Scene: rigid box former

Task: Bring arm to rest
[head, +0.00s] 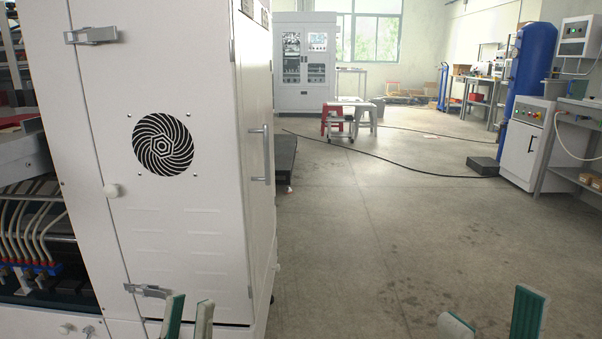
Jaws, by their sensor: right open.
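My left gripper (188,318) shows at the bottom edge of the head view, in front of the lower part of the white machine cabinet (205,190). Its two green-and-pale fingertips stand apart with a gap between them, and I see nothing in the gap. My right gripper (490,322) shows at the bottom right over the concrete floor. Its fingertips are wide apart and it is open, with nothing seen between them. Only the finger ends show; the rest of both grippers and both arms are below the frame.
The machine with its round vent (163,146) and door handle (258,155) fills the left side. Bare floor (365,230) lies open in the middle. A blue tank (527,85) and a white cabinet (524,150) stand right. Red and grey stools (335,120) and a black cable lie further back.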

